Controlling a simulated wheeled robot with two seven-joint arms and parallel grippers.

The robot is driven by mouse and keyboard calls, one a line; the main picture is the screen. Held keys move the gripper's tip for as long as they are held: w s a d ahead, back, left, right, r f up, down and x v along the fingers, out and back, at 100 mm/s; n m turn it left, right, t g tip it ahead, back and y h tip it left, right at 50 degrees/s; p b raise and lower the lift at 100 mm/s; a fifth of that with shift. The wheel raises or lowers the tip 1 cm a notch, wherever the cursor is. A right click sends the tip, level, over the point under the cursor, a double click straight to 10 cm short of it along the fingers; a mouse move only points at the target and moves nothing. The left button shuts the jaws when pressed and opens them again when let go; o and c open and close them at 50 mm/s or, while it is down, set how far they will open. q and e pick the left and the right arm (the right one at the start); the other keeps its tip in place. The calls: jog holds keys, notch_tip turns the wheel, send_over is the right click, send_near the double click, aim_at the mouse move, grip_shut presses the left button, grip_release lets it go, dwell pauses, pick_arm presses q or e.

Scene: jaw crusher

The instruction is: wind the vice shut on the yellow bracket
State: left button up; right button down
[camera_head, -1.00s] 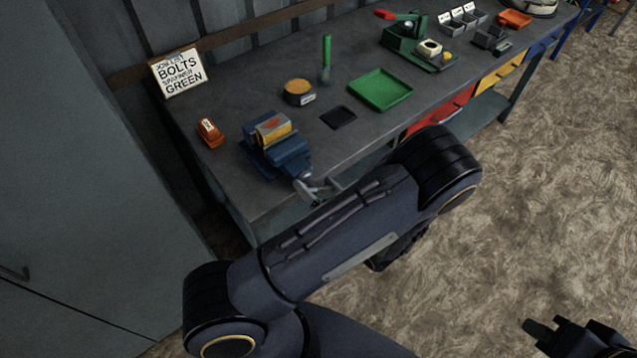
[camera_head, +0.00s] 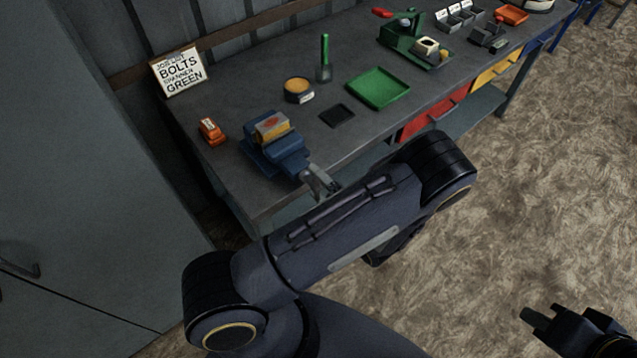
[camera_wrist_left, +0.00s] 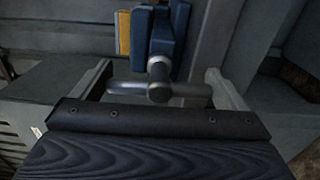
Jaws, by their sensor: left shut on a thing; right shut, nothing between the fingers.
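The blue vice (camera_head: 287,158) stands at the bench's near left edge. The yellow bracket (camera_head: 272,128) sits in its jaws; I cannot tell whether both jaws touch it. In the left wrist view the bracket's yellow edge (camera_wrist_left: 123,35) shows beside the blue vice body (camera_wrist_left: 180,28). The grey vice handle (camera_wrist_left: 160,90), a crossbar on a central screw, lies crosswise between my left gripper's fingers. My left gripper (camera_head: 320,183) is shut on this handle at the vice's front. My right gripper (camera_head: 543,317) is shut and empty, low at the right, away from the bench.
On the bench (camera_head: 225,168) are an orange block (camera_head: 211,131), a round tin (camera_head: 298,90), a green-handled tool (camera_head: 325,60), a dark pad (camera_head: 337,116) and a green tray (camera_head: 378,88). A sign (camera_head: 179,72) stands at the back left. A grey cabinet (camera_head: 80,190) stands left.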

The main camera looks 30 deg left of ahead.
pick_arm(q)
jog(key=shift+f+m, duration=0.1)
jog(key=shift+m, duration=1)
jog(key=o, duration=0.6)
jog(key=shift+d, duration=0.1)
jog(key=b+v, duration=0.2)
jog(key=v, duration=0.5)
jog(key=shift+s+d, duration=0.2)
jog(key=shift+d, duration=0.1)
